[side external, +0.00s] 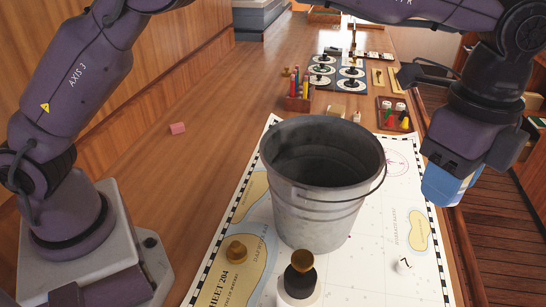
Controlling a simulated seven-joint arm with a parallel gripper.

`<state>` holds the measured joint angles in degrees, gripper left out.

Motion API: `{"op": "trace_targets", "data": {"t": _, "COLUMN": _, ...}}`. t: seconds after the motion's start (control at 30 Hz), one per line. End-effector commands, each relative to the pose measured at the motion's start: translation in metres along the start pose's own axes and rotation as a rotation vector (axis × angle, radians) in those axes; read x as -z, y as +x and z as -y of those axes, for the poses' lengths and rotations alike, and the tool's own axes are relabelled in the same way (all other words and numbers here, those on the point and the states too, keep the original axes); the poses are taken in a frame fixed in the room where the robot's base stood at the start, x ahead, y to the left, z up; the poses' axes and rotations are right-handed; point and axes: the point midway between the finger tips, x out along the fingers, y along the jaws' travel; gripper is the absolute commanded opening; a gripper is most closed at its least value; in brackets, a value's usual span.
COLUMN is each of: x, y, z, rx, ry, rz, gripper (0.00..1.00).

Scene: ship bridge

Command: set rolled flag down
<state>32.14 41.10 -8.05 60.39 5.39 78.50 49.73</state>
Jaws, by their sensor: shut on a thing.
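My gripper (452,168) is at the right, pointing down beyond the right edge of the chart, near the table's right edge. It is shut on the rolled flag (447,187), a blue bundle with a paler band. The flag is held to the right of the grey metal bucket and apart from it. The fingers and the upper part of the flag are mostly hidden by the gripper body.
A bucket (318,205) stands on the sea chart (375,265). The table's left (190,180) is mostly clear.

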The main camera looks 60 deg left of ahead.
Motion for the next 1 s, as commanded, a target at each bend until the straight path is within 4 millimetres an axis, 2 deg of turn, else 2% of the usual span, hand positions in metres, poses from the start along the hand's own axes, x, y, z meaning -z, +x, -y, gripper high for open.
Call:
{"op": "trace_targets", "data": {"t": 0.03, "x": -0.013, "y": 0.001, "z": 0.006, "rx": -0.002, "ry": -0.035, "rz": 0.006, "gripper": 0.17}}
{"op": "trace_targets", "data": {"t": 0.27, "x": -0.067, "y": -0.001, "z": 0.025, "rx": 0.001, "ry": -0.196, "rz": 0.01, "gripper": 0.17}}
{"op": "trace_targets", "data": {"t": 0.37, "x": -0.102, "y": -0.003, "z": 0.033, "rx": 0.003, "ry": -0.302, "rz": 0.011, "gripper": 0.17}}
{"op": "trace_targets", "data": {"t": 0.47, "x": -0.148, "y": -0.004, "z": 0.04, "rx": 0.003, "ry": -0.439, "rz": 0.013, "gripper": 0.17}}
{"op": "trace_targets", "data": {"t": 0.57, "x": -0.201, "y": -0.005, "z": 0.04, "rx": 0.003, "ry": -0.601, "rz": 0.015, "gripper": 0.17}}
{"op": "trace_targets", "data": {"t": 0.67, "x": -0.256, "y": -0.006, "z": 0.034, "rx": 0.003, "ry": -0.775, "rz": 0.017, "gripper": 0.17}}
{"op": "trace_targets", "data": {"t": 0.8, "x": -0.327, "y": -0.005, "z": 0.013, "rx": 0.004, "ry": -1.018, "rz": 0.016, "gripper": 0.17}}
{"op": "trace_targets", "data": {"t": 0.9, "x": -0.365, "y": -0.004, "z": -0.004, "rx": 0.003, "ry": -1.163, "rz": 0.014, "gripper": 0.17}}
{"op": "trace_targets", "data": {"t": 1.0, "x": -0.394, "y": -0.003, "z": -0.022, "rx": 0.002, "ry": -1.284, "rz": 0.013, "gripper": 0.17}}
